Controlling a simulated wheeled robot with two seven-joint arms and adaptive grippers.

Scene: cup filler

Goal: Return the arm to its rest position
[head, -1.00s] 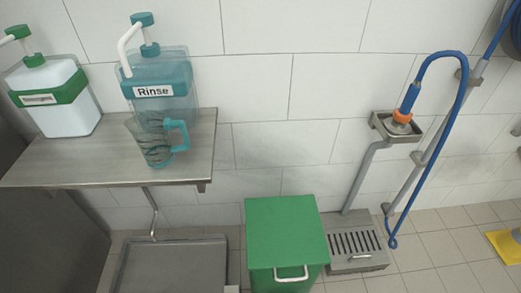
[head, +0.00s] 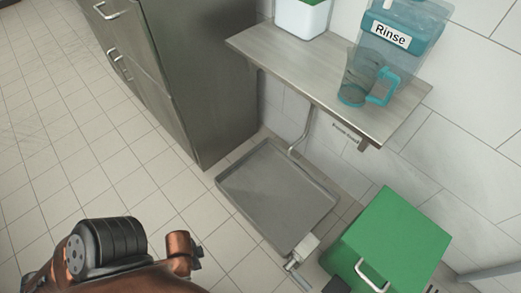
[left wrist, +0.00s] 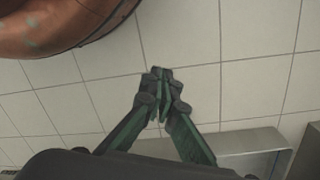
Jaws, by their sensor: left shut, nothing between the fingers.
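My left gripper (left wrist: 160,80) shows in the left wrist view with its dark green fingers together and nothing between them. It is over the tiled floor, with a grey metal edge (left wrist: 250,142) below right of it. In the head view only a copper-brown and black part of my arm (head: 125,262) shows at the bottom left, and no gripper is visible there. The right gripper is in neither view.
A shelf (head: 290,62) holds the Rinse bottle (head: 425,25), a clear teal-handled pitcher (head: 355,78) and a white container (head: 300,18). A grey floor tray (head: 275,195), a green bin (head: 395,240) and a metal cabinet (head: 195,70) stand nearby. Floor at the left is clear.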

